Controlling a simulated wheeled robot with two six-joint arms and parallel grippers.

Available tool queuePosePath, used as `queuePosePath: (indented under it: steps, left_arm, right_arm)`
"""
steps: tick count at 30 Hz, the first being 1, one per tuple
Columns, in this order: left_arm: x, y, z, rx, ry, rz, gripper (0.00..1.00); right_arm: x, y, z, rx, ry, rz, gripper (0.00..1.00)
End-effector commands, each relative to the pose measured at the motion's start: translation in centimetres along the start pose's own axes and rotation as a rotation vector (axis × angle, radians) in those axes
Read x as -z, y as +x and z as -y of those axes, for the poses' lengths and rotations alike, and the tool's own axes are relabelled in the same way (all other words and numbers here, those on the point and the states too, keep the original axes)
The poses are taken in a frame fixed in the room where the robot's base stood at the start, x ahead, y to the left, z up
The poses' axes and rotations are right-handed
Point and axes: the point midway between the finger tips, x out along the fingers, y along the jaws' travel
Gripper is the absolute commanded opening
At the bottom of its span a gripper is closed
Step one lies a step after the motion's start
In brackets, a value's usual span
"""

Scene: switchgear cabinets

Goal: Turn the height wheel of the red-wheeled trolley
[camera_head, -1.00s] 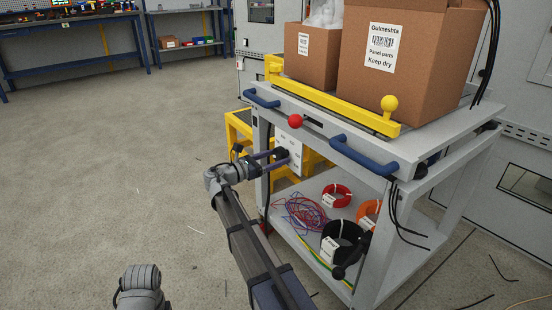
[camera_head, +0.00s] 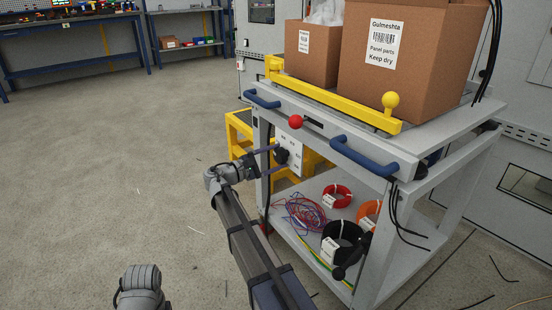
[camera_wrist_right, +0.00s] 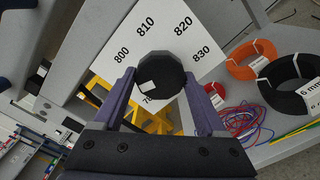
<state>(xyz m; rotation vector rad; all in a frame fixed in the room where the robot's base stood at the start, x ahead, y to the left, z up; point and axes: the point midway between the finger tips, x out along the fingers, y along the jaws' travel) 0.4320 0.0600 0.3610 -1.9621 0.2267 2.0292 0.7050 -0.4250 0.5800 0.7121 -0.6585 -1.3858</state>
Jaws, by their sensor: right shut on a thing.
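The trolley (camera_head: 408,163) is a grey frame with blue handles, a red ball knob (camera_head: 296,122) and a lower shelf. The height wheel is a black faceted knob (camera_wrist_right: 163,77) with a small white mark, on a white dial plate (camera_wrist_right: 180,30) printed 800, 810, 820 and 830; a lower number is partly covered. In the head view the wheel (camera_head: 282,156) sits below the red ball. My right gripper (camera_head: 277,158) is shut on the wheel, one finger on either side; this also shows in the right wrist view. My left gripper is out of view.
Two cardboard boxes (camera_head: 385,90) stand on the trolley top behind a yellow bar (camera_head: 335,97). Cable coils (camera_head: 342,232) and loose wires lie on the lower shelf. A yellow stand (camera_head: 238,124) is behind. Open floor (camera_head: 110,170) lies to the left.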

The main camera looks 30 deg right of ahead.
Motion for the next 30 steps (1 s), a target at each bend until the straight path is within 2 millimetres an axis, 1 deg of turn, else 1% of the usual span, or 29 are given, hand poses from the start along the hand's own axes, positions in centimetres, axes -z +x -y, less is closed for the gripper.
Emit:
queuePosePath:
  steps: [9, 18, 24, 30]
  left_arm:
    - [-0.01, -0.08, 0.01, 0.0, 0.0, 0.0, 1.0]
    - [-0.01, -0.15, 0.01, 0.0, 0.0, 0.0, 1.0]
    - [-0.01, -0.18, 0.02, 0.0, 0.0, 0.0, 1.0]
    - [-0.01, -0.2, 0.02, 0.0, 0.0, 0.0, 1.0]
  right_arm:
    - [-0.06, -0.05, -0.04, 0.001, 0.301, 0.0, 0.19]
    - [-0.09, -0.05, -0.09, 0.001, 0.551, 0.0, 0.19]
    - [-0.11, -0.05, -0.11, 0.001, 0.672, 0.0, 0.19]
    - [-0.12, -0.06, -0.12, 0.002, 0.748, 0.0, 0.19]
